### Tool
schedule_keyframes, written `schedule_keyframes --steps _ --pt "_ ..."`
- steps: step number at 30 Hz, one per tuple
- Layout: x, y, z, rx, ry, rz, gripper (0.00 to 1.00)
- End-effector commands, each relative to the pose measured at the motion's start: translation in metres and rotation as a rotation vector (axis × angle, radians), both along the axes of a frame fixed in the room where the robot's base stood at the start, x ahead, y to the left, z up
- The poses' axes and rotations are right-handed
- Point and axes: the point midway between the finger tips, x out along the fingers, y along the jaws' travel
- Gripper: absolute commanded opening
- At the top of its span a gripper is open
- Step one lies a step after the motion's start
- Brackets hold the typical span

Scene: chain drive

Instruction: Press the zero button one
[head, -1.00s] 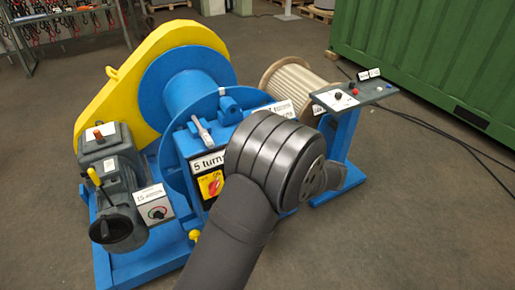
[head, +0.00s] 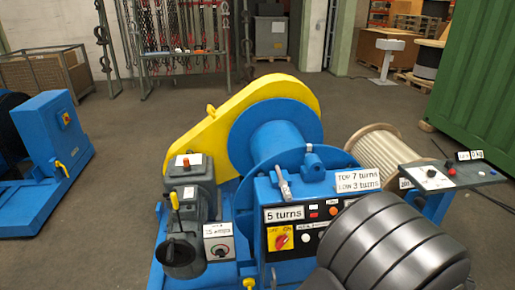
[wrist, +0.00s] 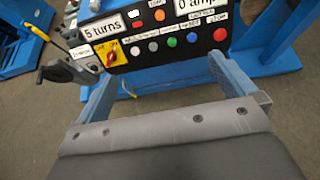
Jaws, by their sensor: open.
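The black control panel (wrist: 165,40) on the blue winch fills the top of the wrist view; it also shows in the head view (head: 318,228). The small labels are too blurred to tell which is the zero button one. My gripper (wrist: 165,80) is open and empty below the panel, its two fingers wide apart and seemingly not touching the buttons. In the head view my dark arm link hides the gripper.
A yellow and red rotary switch (wrist: 112,53) sits left of the buttons. A grey motor (head: 190,185) stands left of the panel. A side console (head: 445,178) and a rope drum (head: 385,155) stand to the right. A green container (head: 490,85) is behind.

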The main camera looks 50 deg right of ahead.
Motion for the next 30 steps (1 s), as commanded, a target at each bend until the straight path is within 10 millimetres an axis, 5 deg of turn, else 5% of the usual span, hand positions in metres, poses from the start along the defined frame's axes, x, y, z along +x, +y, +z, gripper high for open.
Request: schedule_keyframes --steps 3,18,30 --pt "0.0002 -0.0002 0.0 0.0 0.0 0.0 1.0" --pt "0.0001 -0.0004 -0.0001 0.0 0.0 0.0 0.02" --pt "0.0001 -0.0004 -0.0001 0.0 0.0 0.0 0.0"
